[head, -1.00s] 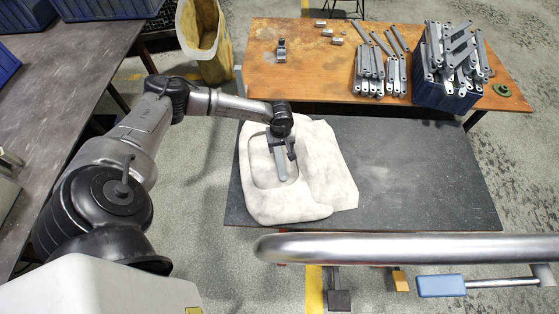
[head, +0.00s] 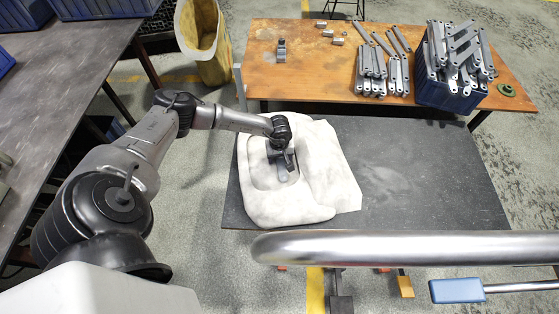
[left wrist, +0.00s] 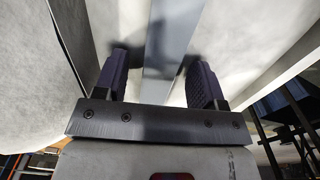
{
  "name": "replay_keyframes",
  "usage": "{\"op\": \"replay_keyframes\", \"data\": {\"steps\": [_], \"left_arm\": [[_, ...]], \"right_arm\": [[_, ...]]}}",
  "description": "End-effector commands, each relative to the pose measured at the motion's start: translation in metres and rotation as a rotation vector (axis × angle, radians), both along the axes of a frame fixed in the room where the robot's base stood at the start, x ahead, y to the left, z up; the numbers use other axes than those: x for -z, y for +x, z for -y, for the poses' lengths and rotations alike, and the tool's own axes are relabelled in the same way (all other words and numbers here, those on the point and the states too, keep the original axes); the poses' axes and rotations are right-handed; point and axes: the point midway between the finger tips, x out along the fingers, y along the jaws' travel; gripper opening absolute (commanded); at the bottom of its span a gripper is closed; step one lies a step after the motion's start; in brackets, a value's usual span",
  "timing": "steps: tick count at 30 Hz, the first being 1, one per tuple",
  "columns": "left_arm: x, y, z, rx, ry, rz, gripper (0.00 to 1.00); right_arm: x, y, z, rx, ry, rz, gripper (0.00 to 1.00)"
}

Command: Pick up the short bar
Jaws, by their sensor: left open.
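The short bar (head: 283,174) is a flat grey metal bar lying in a shallow hollow of a white, soft-looking pad (head: 340,180) on the dark table. In the head view my left gripper (head: 282,160) is right over it and hides much of it. In the left wrist view the bar (left wrist: 172,45) runs lengthwise between the two dark fingers of my left gripper (left wrist: 158,78). The fingers are open, one on each side of the bar, with gaps visible. My right gripper is not in view.
An orange-brown table (head: 320,75) behind holds loose grey bars and a blue bin (head: 445,95) full of bars. The dark table (head: 420,180) is clear right of the pad. A polished metal tube (head: 400,246) crosses the foreground.

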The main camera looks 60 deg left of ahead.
Motion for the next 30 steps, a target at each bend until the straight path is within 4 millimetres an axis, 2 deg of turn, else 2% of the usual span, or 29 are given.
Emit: {"op": "replay_keyframes", "data": {"steps": [4, 22, 30], "left_arm": [[-0.0011, 0.0, -0.0003, 0.0, 0.001, 0.0, 0.63], [-0.0012, -0.0001, -0.0004, -0.001, 0.001, 0.0, 0.05], [-0.0034, 0.0003, -0.0006, -0.001, 0.001, 0.001, 0.03]], "right_arm": [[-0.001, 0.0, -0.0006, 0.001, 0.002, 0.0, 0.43], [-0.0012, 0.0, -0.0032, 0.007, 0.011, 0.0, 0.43], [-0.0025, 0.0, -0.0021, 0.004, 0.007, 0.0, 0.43]]}}
